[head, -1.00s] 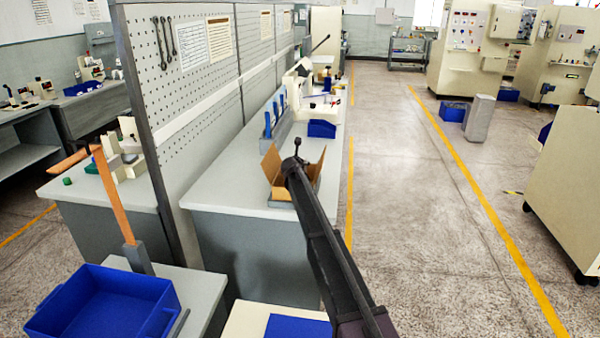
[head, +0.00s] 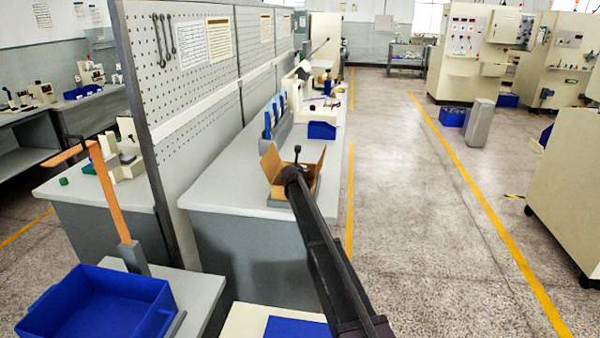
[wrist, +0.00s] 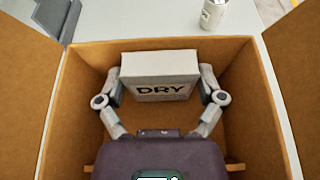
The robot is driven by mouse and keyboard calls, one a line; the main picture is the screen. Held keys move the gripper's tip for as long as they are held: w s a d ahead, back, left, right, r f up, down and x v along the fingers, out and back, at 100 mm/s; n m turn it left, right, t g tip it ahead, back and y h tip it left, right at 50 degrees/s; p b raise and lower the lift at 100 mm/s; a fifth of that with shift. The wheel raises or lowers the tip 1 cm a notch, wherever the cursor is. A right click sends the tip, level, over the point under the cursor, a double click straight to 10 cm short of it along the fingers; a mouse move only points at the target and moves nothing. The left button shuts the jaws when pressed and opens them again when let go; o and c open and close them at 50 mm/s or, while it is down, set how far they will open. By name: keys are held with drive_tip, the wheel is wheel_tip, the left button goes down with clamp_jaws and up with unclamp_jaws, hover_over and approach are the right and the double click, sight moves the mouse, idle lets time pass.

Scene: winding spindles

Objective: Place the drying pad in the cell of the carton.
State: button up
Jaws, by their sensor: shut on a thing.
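The drying pad (wrist: 160,70) is a pale block marked "DRY". In the wrist view my gripper (wrist: 160,88) is shut on it, one finger at each side. The pad shows over the inside of the open brown carton (wrist: 77,95), within its walls as seen from above. The carton flaps stand open to the left and right. I cannot tell whether the pad touches the carton floor. In the head view the carton (head: 272,166) stands on the grey bench, and my arm hides much of it, my gripper and the pad.
The carton stands near the right edge of the grey bench (head: 225,198). A small blue bin (head: 322,130) stands behind it. A white can (wrist: 214,14) is beyond the carton in the wrist view. A large blue bin (head: 95,305) is at the lower left.

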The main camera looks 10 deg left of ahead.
drive_tip(key=shift+f, duration=0.2)
drive_tip(key=o, duration=0.8)
drive_tip(key=shift+r, duration=0.15)
drive_tip(key=shift+s+r, duration=0.1)
drive_tip(key=shift+r, duration=0.05)
drive_tip(key=p+v, duration=0.4)
drive_tip(key=v, duration=0.7)
drive_tip(key=shift+s+r+p, duration=0.15)
drive_tip(key=shift+s+p, duration=0.15)
drive_tip(key=shift+s, duration=0.05)
